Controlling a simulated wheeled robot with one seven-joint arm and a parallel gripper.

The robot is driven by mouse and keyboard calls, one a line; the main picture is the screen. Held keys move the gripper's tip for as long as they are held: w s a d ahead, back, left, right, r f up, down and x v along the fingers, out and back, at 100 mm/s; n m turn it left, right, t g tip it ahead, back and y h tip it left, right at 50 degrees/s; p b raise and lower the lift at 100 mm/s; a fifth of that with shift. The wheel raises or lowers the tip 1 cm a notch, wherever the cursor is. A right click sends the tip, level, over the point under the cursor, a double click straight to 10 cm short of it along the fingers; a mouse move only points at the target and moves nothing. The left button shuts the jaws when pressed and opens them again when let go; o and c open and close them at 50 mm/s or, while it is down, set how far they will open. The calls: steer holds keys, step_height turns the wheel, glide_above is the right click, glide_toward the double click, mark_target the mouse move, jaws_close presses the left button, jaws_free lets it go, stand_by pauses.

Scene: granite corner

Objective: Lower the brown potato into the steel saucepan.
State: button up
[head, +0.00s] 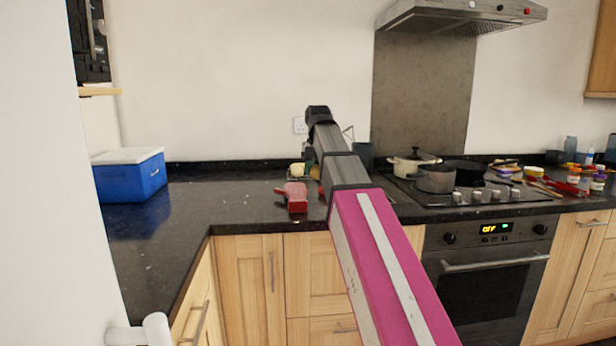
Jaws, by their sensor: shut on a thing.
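My gripper (311,160) hangs below the far end of my arm, over the counter left of the hob, and is mostly hidden by the arm. A small bit of the brown potato (315,173) shows at its lower end, and the gripper is shut on it. The steel saucepan (435,180) stands upright on the front left of the hob, to the right of my gripper and apart from it. Its inside is hard to see from here.
A cream lidded pot (408,164) and a dark pan (466,168) stand close to the saucepan. A red object (293,198) lies near the counter's front edge. A blue cool box (130,177) is at left, with clear counter beside it. Jars and utensils crowd the right.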

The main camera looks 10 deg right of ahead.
steer(key=w+d+r, duration=0.1)
steer(key=w+d, duration=0.5)
steer(key=d, duration=1.2)
steer(key=w+d+r, duration=0.1)
steer(key=w+d, duration=0.5)
steer(key=d, duration=1.2)
steer(key=w+d+r, duration=0.1)
steer(key=w+d, duration=0.5)
steer(key=d, duration=1.1)
steer(key=shift+d+r, duration=0.25)
steer(key=shift+d, duration=0.15)
steer(key=shift+f, duration=0.1)
steer(key=shift+f, duration=4.8)
steer(key=shift+f, duration=0.45)
